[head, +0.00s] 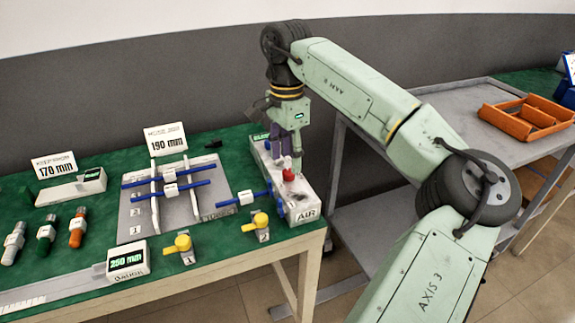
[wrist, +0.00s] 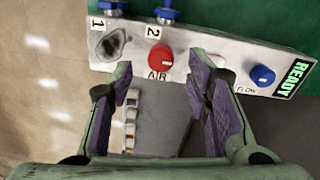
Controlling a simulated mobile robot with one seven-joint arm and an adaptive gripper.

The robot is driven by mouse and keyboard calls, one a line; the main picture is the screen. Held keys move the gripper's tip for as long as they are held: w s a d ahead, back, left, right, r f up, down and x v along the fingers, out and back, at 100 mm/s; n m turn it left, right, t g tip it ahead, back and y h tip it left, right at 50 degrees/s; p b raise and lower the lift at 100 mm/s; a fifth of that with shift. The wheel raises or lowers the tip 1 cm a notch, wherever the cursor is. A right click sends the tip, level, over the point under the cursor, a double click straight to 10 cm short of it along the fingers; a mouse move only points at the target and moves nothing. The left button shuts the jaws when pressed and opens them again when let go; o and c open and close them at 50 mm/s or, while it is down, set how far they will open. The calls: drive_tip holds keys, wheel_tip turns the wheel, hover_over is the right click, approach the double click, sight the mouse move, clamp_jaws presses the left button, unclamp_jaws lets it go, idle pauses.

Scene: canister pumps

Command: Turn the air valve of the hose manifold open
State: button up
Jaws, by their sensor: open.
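The hose manifold (head: 302,208) is a light grey box at the right end of the green table. Its air valve is a red knob (head: 288,175) near the AIR lettering; the red knob also shows in the wrist view (wrist: 160,58), with a small pale mark on its face. My gripper (head: 287,160) points down over the manifold, close to the red knob. In the wrist view my gripper (wrist: 165,82) has its purple-padded fingers apart, with the red knob just beyond the tips, roughly between them. Nothing is held. I cannot tell whether the fingers touch the knob.
A blue FLOW knob (wrist: 262,76) and a READY display (wrist: 294,75) sit right of the red knob. A dark round fitting (wrist: 111,44) lies left. Yellow-handled valves (head: 183,243) stand nearby. An orange tray (head: 525,117) sits on the grey cart.

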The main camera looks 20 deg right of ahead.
sight(288, 171)
drive_tip(key=shift+f, duration=1.95)
drive_tip(key=shift+c, duration=0.5)
clamp_jaws()
